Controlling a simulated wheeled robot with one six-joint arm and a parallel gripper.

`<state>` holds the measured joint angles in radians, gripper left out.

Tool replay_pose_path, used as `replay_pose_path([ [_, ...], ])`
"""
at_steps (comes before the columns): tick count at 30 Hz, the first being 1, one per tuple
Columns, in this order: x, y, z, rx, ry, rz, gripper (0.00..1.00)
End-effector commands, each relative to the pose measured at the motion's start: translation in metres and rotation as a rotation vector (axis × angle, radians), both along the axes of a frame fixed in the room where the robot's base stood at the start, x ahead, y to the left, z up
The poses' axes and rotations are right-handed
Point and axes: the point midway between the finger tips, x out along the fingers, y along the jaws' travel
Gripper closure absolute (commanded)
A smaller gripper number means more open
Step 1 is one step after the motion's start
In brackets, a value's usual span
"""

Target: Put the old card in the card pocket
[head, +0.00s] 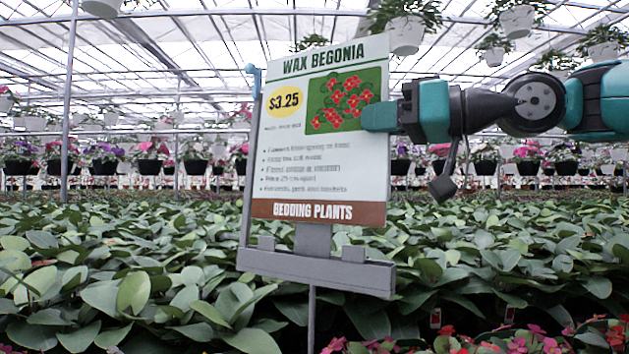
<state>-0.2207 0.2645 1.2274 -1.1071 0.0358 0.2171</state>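The card (285,180) is a large upright sign reading "WAX BEGONIA", "$3.25" and "BEDDING PLANTS", with a picture of red flowers. It stands in front of a grey holder (318,272) with a low ledge and two small tabs. The card's bottom edge is above the ledge. My gripper (378,117) comes from the right, with one teal finger across the front of the card's right edge. It appears shut on that edge; the other finger is hidden behind the card. I cannot make out a separate card pocket.
A blue clip (254,80) tops the holder's left upright. The holder's thin post (311,320) rises from dense green plants (130,290). Hanging pots (404,35) are overhead. Space left of the card is free above the leaves.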

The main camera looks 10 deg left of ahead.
Motion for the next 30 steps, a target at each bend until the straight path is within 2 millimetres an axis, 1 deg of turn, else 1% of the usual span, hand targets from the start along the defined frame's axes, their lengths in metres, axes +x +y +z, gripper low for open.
replay_pose_path([
  [3, -0.011, 0.003, 0.000, 0.000, -0.001, 0.003, 1.00],
  [19, -0.054, 0.014, 0.007, 0.001, -0.003, 0.003, 1.00],
  [24, -0.062, 0.015, 0.009, 0.001, -0.001, 0.001, 1.00],
  [30, -0.063, 0.016, 0.010, 0.001, 0.000, 0.001, 1.00],
])
